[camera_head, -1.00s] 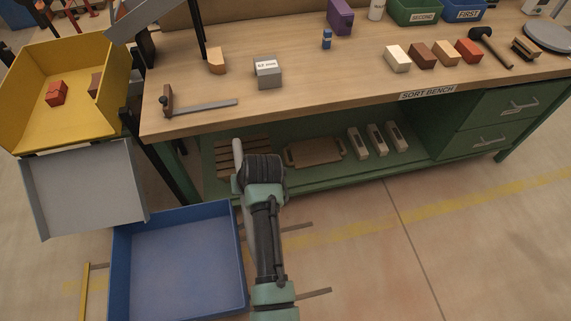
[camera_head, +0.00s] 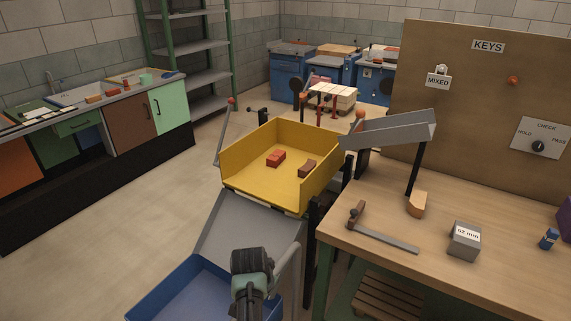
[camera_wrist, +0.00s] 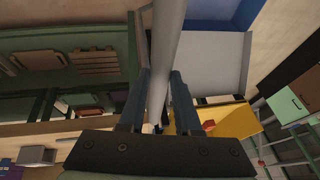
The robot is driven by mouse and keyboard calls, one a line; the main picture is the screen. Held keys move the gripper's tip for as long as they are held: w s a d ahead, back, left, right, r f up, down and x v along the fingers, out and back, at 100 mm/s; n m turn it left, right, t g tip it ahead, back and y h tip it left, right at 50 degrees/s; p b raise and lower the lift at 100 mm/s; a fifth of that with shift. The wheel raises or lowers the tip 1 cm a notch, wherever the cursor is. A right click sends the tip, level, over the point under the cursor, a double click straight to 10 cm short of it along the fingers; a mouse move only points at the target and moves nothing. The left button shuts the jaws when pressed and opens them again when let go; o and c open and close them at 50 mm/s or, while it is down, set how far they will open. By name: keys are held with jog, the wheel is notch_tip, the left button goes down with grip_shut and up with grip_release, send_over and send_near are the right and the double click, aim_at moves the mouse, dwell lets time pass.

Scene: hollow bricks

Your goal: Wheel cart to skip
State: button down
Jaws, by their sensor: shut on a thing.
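In the wrist view my gripper (camera_wrist: 158,85) has its two dark fingers on either side of a pale grey bar (camera_wrist: 169,30) and is shut on it. Where the bar leads is not clear. In the head view my wrist hides the fingers. A yellow open tray (camera_head: 246,157) holds a red brick (camera_head: 276,158) and a brown brick (camera_head: 307,168). It stands left of the bench, and a grey sloping sheet (camera_head: 240,228) lies below its near edge. An open blue bin (camera_head: 180,294) is low down, at the sheet's lower end. I cannot tell which of these is the cart.
The wooden bench (camera_head: 370,205) stands to the right, with a grey marked block (camera_head: 465,242) and a flat grey tool on top. The floor (camera_head: 120,215) on the left is open up to a counter (camera_head: 85,110). Blue workstations (camera_head: 290,75) stand behind.

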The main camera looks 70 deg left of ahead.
jog(key=shift+s+a+r, duration=0.1)
jog(key=shift+s+a, duration=0.25)
jog(key=shift+a, duration=0.2)
jog(key=c, duration=0.6)
grip_release()
jog(key=shift+a, duration=0.15)
jog(key=v, duration=1.3)
